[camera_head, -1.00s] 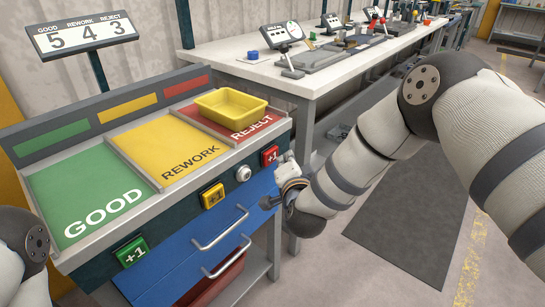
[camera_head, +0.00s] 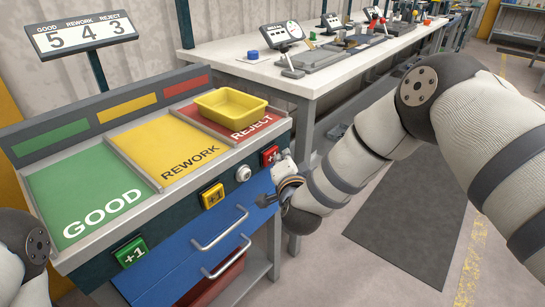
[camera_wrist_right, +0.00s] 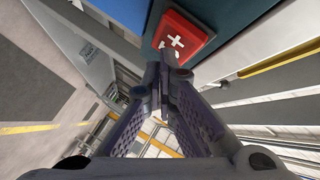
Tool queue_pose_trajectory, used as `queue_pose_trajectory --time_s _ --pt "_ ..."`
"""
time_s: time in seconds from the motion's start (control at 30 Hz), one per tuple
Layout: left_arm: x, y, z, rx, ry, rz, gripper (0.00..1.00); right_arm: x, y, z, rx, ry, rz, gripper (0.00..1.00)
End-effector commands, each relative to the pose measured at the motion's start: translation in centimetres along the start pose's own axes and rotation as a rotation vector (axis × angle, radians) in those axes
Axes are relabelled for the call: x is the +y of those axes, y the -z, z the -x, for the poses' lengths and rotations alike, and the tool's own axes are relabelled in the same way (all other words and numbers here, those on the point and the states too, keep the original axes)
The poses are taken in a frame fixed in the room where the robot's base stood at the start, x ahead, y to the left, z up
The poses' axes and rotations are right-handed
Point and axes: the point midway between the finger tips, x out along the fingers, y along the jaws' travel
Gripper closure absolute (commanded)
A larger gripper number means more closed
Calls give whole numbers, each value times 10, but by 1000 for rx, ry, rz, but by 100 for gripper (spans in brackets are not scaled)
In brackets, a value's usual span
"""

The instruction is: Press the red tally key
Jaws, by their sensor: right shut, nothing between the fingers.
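The red tally key (camera_head: 267,158) is on the front face of the sorting station, below the REJECT bay, with its right side partly covered by my right gripper. In the right wrist view the red key (camera_wrist_right: 186,32) shows a white plus mark. My right gripper (camera_head: 277,164) is shut and empty, its fingertips (camera_wrist_right: 164,64) at the key's lower edge in that view. I cannot tell whether they touch it. The tally display (camera_head: 82,35) reads GOOD 5, REWORK 4, REJECT 3. My left gripper is out of view.
A yellow key (camera_head: 212,196), a green key (camera_head: 131,252) and a round knob (camera_head: 243,174) share the front face. Blue drawers (camera_head: 190,255) with protruding handles lie below. A yellow tray (camera_head: 231,106) sits in the REJECT bay. A white workbench (camera_head: 225,60) stands behind.

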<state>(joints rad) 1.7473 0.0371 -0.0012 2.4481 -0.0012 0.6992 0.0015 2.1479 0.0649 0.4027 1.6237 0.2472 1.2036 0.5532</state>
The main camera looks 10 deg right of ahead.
Motion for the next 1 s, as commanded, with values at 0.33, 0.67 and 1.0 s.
queue_pose_trajectory --time_s 0.33,0.67,1.0 --pt "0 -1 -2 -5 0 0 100 -2 -2 -3 0 0 0 100" --pt "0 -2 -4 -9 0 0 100 -4 -5 -6 -1 -1 0 100" --pt "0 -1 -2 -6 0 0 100 -4 -4 -5 -1 0 0 100"
